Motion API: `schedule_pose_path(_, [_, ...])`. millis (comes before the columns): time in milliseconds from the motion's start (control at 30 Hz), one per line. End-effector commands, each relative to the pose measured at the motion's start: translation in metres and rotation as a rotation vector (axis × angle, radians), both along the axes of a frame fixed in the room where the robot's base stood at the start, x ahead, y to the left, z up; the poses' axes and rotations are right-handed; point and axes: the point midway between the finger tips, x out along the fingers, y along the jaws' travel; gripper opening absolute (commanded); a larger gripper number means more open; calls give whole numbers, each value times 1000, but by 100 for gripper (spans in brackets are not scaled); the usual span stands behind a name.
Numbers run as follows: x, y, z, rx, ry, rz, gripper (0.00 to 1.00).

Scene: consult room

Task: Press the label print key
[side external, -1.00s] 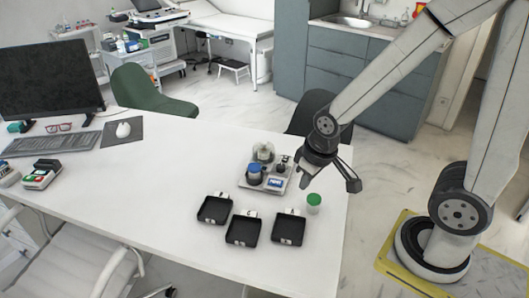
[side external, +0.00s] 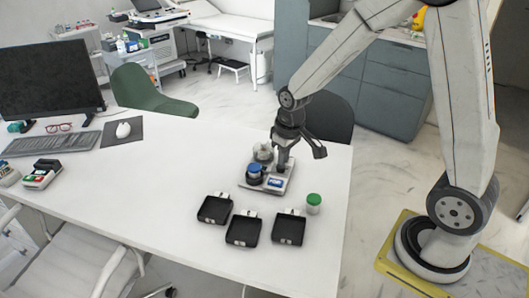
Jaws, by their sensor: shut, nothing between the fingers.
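A small grey device (side external: 251,187) lies on the white desk, with a blue-and-white panel (side external: 275,183) at its front. A clear jar (side external: 262,152) and a blue-capped round item (side external: 254,171) stand on it. My gripper (side external: 282,167) is shut and empty, pointing down over the right rear part of the device. It hides what lies beneath its tips. I cannot tell whether they touch the device, and no key marked for label printing can be read.
Three black trays, left (side external: 214,210), middle (side external: 243,229) and right (side external: 288,228), lie in front of the device. A green-capped jar (side external: 313,203) stands to the right. A device with coloured keys (side external: 42,174), keyboard (side external: 50,145) and monitor (side external: 48,80) are far left. The desk's middle is clear.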

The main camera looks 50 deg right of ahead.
Motion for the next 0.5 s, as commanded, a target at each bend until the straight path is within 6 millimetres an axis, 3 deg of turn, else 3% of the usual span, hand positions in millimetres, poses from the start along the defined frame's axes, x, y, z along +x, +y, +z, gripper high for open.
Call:
schedule_pose_path(200, [36, -28, -13, 0, 42, -3, 0])
schedule_pose_path(500, [76, -70, -36, 7, 97, -3, 0])
